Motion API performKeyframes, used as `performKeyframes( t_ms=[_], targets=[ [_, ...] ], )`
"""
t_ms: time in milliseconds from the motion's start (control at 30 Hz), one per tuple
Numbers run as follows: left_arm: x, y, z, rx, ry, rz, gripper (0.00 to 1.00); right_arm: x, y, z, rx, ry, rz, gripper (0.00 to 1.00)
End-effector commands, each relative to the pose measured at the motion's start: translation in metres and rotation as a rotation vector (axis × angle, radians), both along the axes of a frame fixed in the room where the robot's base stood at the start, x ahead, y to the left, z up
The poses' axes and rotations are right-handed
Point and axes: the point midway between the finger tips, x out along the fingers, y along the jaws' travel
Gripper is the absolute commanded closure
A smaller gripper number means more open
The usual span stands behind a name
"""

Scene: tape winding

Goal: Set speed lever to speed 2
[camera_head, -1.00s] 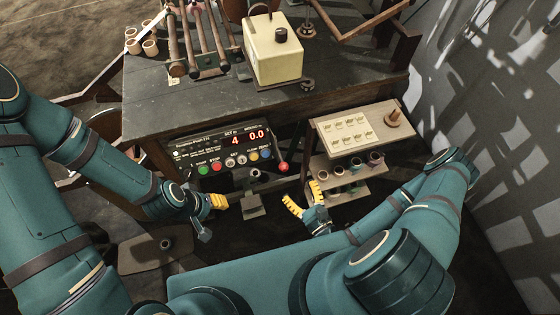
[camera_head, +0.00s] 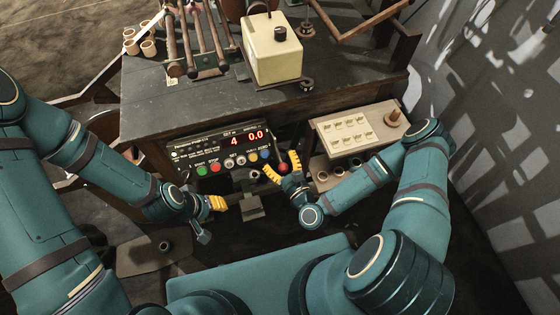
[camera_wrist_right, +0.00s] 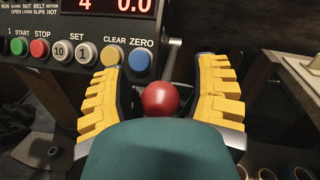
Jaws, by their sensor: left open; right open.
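The speed lever shows as a red ball knob (camera_head: 283,168) at the right edge of the control panel (camera_head: 218,150). In the right wrist view the red knob (camera_wrist_right: 161,98) sits between the open yellow fingers of my right gripper (camera_wrist_right: 163,95), apart from both. In the head view my right gripper (camera_head: 282,168) is at the panel's right end, around the knob.
The panel's green start button (camera_wrist_right: 19,46), red stop button (camera_wrist_right: 39,48), clear button (camera_wrist_right: 111,56) and blue zero button (camera_wrist_right: 140,60) lie left of the knob. The display reads 4 and 0.0. A side shelf (camera_head: 384,112) with a card and cups stands close on the right.

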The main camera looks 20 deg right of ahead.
Motion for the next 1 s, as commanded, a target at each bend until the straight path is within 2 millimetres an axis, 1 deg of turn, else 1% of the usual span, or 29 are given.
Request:
performKeyframes(
  t_ms=[67, 100, 167, 200, 233, 467, 667, 767, 1000],
  targets=[
    [0.000, 0.000, 0.000, 0.000, 0.000, 0.000, 0.53, 0.000, 0.000, 0.000, 0.000, 0.000, 0.000, 0.41],
    [0.000, 0.000, 0.000, 0.000, 0.000, 0.000, 0.53, 0.000, 0.000, 0.000, 0.000, 0.000, 0.000, 0.55],
    [0.000, 0.000, 0.000, 0.000, 0.000, 0.000, 0.53, 0.000, 0.000, 0.000, 0.000, 0.000, 0.000, 0.76],
    [0.000, 0.000, 0.000, 0.000, 0.000, 0.000, 0.53, 0.000, 0.000, 0.000, 0.000, 0.000, 0.000, 0.90],
    [0.000, 0.000, 0.000, 0.000, 0.000, 0.000, 0.53, 0.000, 0.000, 0.000, 0.000, 0.000, 0.001, 1.00],
    [0.000, 0.000, 0.001, 0.000, 0.000, 0.000, 0.53, -0.001, 0.000, 0.001, 0.000, 0.003, 0.001, 1.00],
    [-0.002, 0.000, 0.009, -0.001, 0.004, 0.000, 0.53, 0.000, 0.000, 0.006, -0.002, 0.042, 0.000, 1.00],
    [-0.003, 0.000, 0.018, -0.001, 0.007, -0.002, 0.53, 0.001, 0.000, 0.012, -0.001, 0.081, -0.001, 1.00],
    [-0.008, -0.001, 0.051, -0.004, 0.020, -0.003, 0.53, 0.004, 0.000, 0.031, -0.007, 0.235, -0.002, 1.00]
  ],
)
